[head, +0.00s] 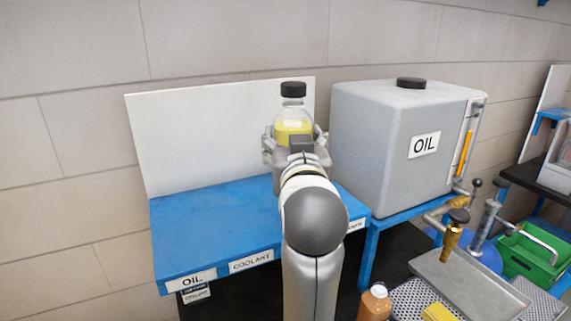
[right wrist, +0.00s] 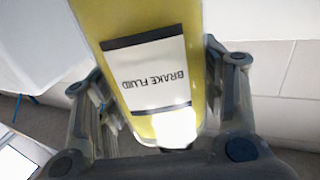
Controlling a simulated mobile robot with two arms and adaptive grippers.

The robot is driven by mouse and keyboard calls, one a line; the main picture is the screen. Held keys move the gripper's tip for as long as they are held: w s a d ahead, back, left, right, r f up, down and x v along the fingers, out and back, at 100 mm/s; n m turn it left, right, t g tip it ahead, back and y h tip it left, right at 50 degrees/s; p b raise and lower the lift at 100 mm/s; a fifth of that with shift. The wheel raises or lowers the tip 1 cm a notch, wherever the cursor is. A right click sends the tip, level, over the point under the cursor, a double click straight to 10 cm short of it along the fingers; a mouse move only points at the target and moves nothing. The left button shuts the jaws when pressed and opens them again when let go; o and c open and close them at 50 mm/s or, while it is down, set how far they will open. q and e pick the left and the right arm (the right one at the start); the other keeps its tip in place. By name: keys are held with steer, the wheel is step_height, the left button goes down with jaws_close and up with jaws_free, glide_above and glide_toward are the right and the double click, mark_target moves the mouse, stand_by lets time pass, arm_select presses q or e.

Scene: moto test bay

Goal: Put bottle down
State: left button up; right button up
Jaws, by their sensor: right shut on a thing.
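The bottle (head: 294,122) is clear with yellow liquid and a black cap, and it stands upright in the head view. Its white label reads BRAKE FLUID in the right wrist view (right wrist: 150,75). My right gripper (head: 295,143) is shut around the bottle's body, with a finger on each side. It holds the bottle over the rear of the blue shelf (head: 205,230), in front of a white back panel (head: 200,135). The bottle's base is hidden behind my gripper, so I cannot tell if it touches the shelf. My left gripper is out of view.
The shelf's front edge has OIL and COOLANT labels and a third one partly hidden by my arm. A grey OIL tank (head: 385,135) stands close to the right. A metal tray (head: 470,285), a brown bottle (head: 374,303) and a green crate (head: 530,258) are lower right. The shelf's left part is clear.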

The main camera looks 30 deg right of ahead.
steer(key=w+f, duration=0.2)
steer(key=f, duration=0.1)
steer(key=w+d+f+p, duration=0.1)
steer(key=w+f, duration=0.1)
steer(key=f, duration=0.1)
steer(key=w+d+f+p, duration=0.1)
steer(key=w+f, duration=0.1)
steer(key=f, duration=0.1)
steer(key=shift+w+f, duration=0.15)
steer(key=shift+f, duration=0.1)
steer(key=shift+a, duration=0.1)
steer(key=shift+f, duration=0.15)
steer(key=o, duration=1.2)
steer(key=shift+f, duration=0.1)
steer(key=o, duration=0.3)
